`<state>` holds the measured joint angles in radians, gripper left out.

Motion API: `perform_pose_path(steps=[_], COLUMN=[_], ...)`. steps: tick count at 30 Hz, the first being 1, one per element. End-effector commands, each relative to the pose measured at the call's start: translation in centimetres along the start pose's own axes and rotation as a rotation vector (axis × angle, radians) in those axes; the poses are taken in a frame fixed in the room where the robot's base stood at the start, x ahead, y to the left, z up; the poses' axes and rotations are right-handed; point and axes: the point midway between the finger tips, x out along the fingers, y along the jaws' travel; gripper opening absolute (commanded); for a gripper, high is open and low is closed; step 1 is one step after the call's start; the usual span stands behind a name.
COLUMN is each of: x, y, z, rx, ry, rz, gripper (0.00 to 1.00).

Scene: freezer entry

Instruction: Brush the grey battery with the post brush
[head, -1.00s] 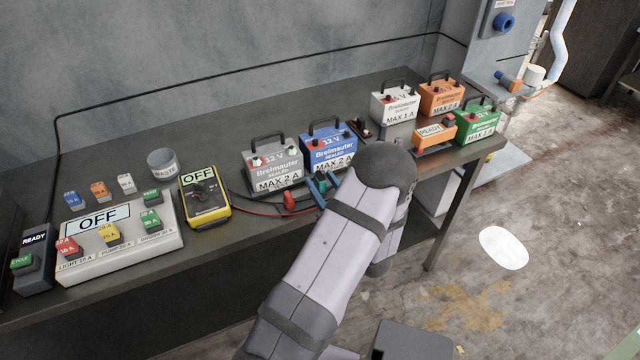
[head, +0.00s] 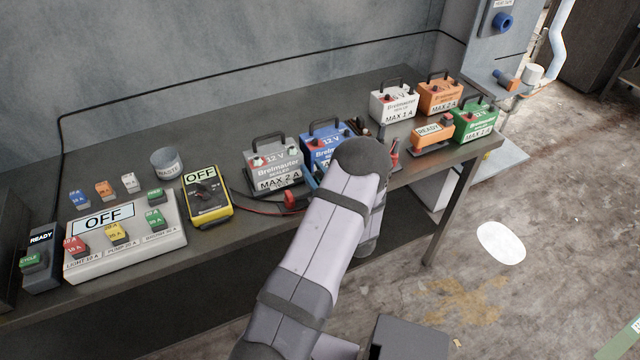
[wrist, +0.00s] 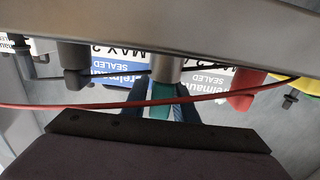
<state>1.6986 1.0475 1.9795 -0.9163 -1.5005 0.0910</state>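The grey battery (head: 277,172) stands upright on the bench in the head view, with its posts on top and a MAX 2 A label in front. My arm ends just right of it, before the blue battery (head: 322,146). In the wrist view my gripper's blue fingers (wrist: 165,100) are closed around a teal handle with a grey end (wrist: 166,70), which looks like the post brush. The brush is hidden by my arm in the head view. Upside-down battery labels show behind it; I cannot tell whether the brush touches anything.
A red clamp (head: 292,200) and its cable lie before the grey battery, next to a yellow meter (head: 207,196). The red cable (wrist: 100,105) crosses the wrist view. White (head: 393,103), orange (head: 440,97) and green (head: 475,122) batteries stand at right. A fuse panel (head: 125,235) is at left.

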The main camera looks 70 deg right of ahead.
Motion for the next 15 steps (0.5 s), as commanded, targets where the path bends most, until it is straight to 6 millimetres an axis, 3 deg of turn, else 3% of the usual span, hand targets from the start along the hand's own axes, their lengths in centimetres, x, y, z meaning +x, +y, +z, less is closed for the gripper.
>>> perform_pose_path(steps=[1,3,15], x=[-0.01,-0.02,-0.01], y=[0.0,0.0,0.02], z=[-0.01,-0.02,-0.19], rx=[0.0,0.0,-0.001], ry=[0.0,0.0,0.001], rz=[0.0,0.0,0.0], gripper=[0.13,0.0,0.0])
